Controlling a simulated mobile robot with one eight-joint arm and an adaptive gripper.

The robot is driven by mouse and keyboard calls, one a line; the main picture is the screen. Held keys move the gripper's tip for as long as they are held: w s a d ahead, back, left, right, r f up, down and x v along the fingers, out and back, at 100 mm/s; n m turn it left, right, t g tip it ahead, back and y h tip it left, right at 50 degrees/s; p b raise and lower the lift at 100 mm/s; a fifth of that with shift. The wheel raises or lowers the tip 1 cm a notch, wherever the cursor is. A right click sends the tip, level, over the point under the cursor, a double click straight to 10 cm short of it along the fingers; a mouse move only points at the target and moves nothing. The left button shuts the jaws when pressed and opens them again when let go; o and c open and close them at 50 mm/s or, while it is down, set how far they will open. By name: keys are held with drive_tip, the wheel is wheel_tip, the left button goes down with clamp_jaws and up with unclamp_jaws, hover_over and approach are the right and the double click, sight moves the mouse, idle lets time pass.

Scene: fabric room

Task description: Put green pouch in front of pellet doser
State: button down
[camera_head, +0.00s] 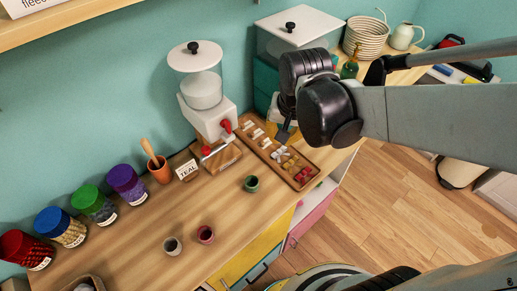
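A small round dark green item (252,184), open at the top, stands on the wooden bench; it is the likeliest green pouch, though it is too small to be sure. The pellet doser (207,112) is probably the white machine with a clear hopper, black knob and red handle against the wall. The green item is in front of the doser and to its right, apart from it. My gripper (285,133) hangs over the sectioned wooden tray (312,164), above and to the right of the green item. Its fingers are small and partly hidden, so their opening is unclear.
The bench between the jars and small items is clear.

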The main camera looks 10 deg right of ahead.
sight(259, 177)
drive_tip(key=a+f+g+b, duration=0.1)
drive_tip(key=f, duration=0.6)
drive_tip(key=w+a+f+m+g+b, duration=0.1)
drive_tip(key=a+f+b, duration=0.1)
drive_tip(key=f, duration=0.5)
drive_tip(key=w+a+f+m+b, duration=0.1)
drive_tip(key=a+f, duration=0.1)
drive_tip(key=f, duration=0.4)
drive_tip(key=shift+w+a+f+g, duration=0.25)
drive_tip(key=shift+f+g, duration=0.15)
